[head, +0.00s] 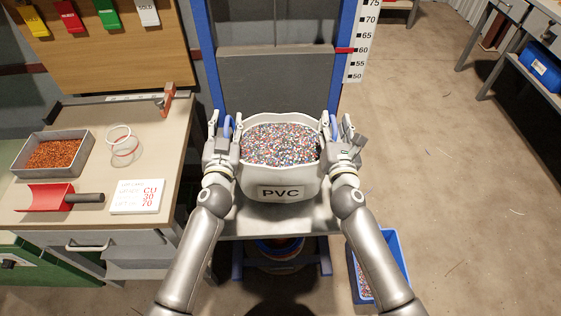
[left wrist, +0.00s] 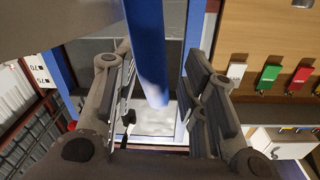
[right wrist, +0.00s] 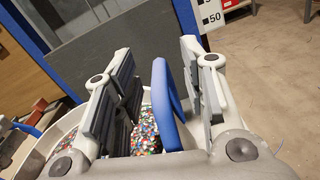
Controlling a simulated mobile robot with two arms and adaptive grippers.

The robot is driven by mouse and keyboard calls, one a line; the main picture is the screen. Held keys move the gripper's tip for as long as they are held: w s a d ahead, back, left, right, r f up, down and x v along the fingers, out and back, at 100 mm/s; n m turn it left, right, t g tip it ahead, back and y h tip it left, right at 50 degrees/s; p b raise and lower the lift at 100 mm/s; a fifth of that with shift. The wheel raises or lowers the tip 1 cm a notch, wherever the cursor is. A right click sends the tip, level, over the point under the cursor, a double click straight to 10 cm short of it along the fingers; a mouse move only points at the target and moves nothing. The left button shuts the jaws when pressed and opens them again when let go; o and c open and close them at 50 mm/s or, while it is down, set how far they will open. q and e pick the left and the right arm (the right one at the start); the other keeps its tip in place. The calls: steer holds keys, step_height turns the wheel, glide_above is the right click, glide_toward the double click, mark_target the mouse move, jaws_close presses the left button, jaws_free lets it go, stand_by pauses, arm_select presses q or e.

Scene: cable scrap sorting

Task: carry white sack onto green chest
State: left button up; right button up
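The white sack (head: 281,185), labelled PVC and full of mixed coloured granules, stands upright on a grey platform in the head view. It has a blue loop handle on each side. My left gripper (head: 226,122) is at the left handle; in the left wrist view the blue handle (left wrist: 147,50) passes between its spread fingers. My right gripper (head: 336,124) is at the right handle; in the right wrist view the blue handle (right wrist: 169,105) stands between its spread fingers. Both grippers are open. A green chest (head: 40,275) shows partly at the lower left.
A blue frame (head: 346,50) with a height scale rises behind the sack. The bench (head: 95,205) on the left holds a tray of copper granules (head: 84,147), a red scoop (head: 48,196) and a sign. A blue bin (head: 393,250) sits lower right. The floor at right is mostly clear.

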arm_select(q)
steer(key=shift+w, duration=0.4)
arm_select(e)
steer(key=shift+w, duration=0.4)
arm_select(q)
jaws_close()
arm_select(e)
jaws_close()
arm_select(q)
steer(key=shift+r, duration=0.35)
arm_select(e)
steer(key=shift+r, duration=0.25)
